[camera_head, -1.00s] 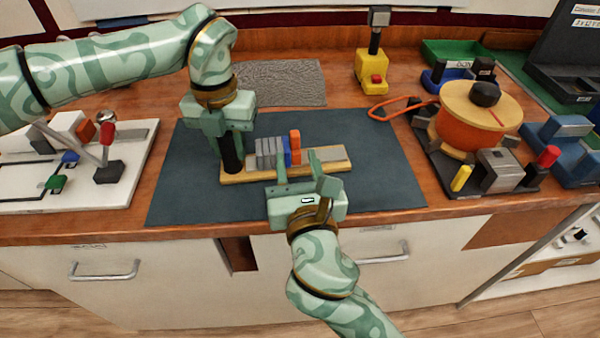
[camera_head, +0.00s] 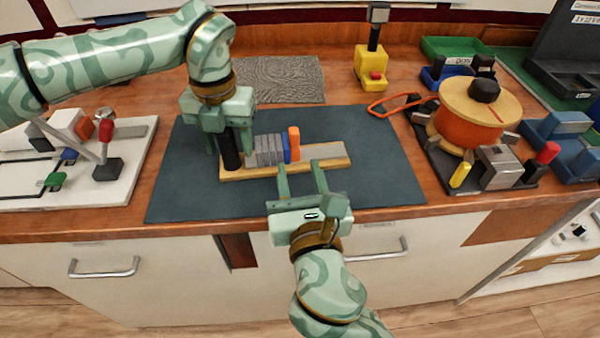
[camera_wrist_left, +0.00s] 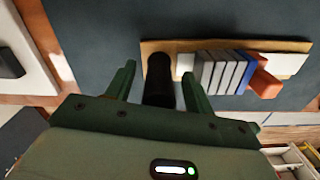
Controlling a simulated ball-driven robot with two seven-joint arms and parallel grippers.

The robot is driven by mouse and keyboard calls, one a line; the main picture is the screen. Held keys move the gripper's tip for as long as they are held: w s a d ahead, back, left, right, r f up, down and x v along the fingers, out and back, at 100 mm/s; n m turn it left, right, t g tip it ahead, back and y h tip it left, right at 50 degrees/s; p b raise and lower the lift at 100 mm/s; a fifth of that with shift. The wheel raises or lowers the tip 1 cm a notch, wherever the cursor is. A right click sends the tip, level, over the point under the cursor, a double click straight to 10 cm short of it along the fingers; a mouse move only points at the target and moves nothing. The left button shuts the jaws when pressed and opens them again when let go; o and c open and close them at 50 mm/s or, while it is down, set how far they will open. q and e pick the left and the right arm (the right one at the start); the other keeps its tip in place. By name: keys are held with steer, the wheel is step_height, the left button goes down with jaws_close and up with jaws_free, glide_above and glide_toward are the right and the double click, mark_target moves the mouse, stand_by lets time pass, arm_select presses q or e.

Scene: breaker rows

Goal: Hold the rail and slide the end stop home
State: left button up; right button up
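The rail is on a wooden base (camera_head: 262,173) lying on the dark mat, with bare grey rail (camera_head: 330,154) at its right. Grey breakers (camera_head: 268,150) and a blue one (camera_head: 287,149) stand in a row on it. The orange end stop (camera_head: 295,143) stands just right of the blue one; the wrist view shows it (camera_wrist_left: 265,84) close against it. A black upright handle (camera_head: 230,150) is at the base's left end. My left gripper (camera_head: 228,148) is open, its fingers either side of the handle (camera_wrist_left: 160,78). My right gripper (camera_head: 302,180) is open and empty in front of the base.
The dark mat (camera_head: 385,180) is clear right of the base. An orange pot-like drum (camera_head: 465,125) on a black fixture stands at right. A white board with levers (camera_head: 110,185) is at left. A yellow stand (camera_head: 370,72) and a grey textured pad (camera_head: 280,80) are behind.

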arm_select(q)
step_height(320, 180, up, 12)
stand_by(0.6)
steer(key=shift+f, duration=0.1)
